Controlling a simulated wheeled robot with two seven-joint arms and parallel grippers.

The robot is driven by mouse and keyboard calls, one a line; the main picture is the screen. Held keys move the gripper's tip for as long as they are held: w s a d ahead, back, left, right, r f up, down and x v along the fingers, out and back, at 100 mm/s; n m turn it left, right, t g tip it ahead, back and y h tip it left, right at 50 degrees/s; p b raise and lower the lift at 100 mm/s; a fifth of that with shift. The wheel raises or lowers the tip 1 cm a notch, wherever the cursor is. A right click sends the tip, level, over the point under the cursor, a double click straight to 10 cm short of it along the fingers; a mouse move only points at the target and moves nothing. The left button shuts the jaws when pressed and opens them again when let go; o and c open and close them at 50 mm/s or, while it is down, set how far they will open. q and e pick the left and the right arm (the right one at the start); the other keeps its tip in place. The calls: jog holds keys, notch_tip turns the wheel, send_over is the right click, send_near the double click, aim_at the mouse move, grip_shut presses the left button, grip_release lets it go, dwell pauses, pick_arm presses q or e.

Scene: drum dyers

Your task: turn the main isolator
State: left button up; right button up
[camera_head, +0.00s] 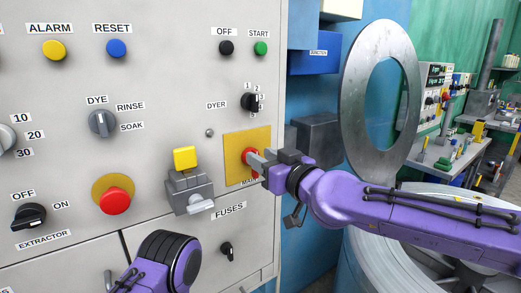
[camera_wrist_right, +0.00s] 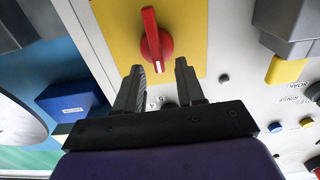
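The main isolator is a red rotary handle (camera_head: 249,156) on a yellow plate (camera_head: 262,142), low on the right side of the grey panel. Its label is partly hidden by my right gripper (camera_head: 262,161). In the right wrist view the red handle (camera_wrist_right: 152,42) stands nearly upright in the picture, just beyond the fingertips. My right gripper (camera_wrist_right: 159,66) is open, with its two fingers apart and nothing between the pads; I cannot tell if a fingertip touches the handle.
A grey box with a yellow top (camera_head: 185,160) juts out left of the plate. A red mushroom button (camera_head: 115,200), a dyer selector (camera_head: 249,102) and a fuses switch (camera_head: 227,249) are nearby. A large metal ring (camera_head: 357,100) stands right of the panel.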

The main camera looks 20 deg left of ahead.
jog(key=shift+w+a, duration=0.45)
jog(key=shift+a, duration=0.1)
grip_shut()
jog(key=shift+w+d+f+m+b, duration=0.25)
jog(key=shift+m+b, duration=0.15)
jog(key=shift+m, duration=2.6)
jog(key=shift+w+d+f+m+b, duration=0.1)
jog(key=shift+w+f+m+b, duration=0.25)
jog(key=shift+m, duration=2.65)
jog(key=shift+w+d+f+m+b, duration=0.15)
jog(key=shift+m+b, duration=0.35)
jog(key=shift+m, duration=2.5)
jog(key=shift+s, duration=0.15)
grip_release()
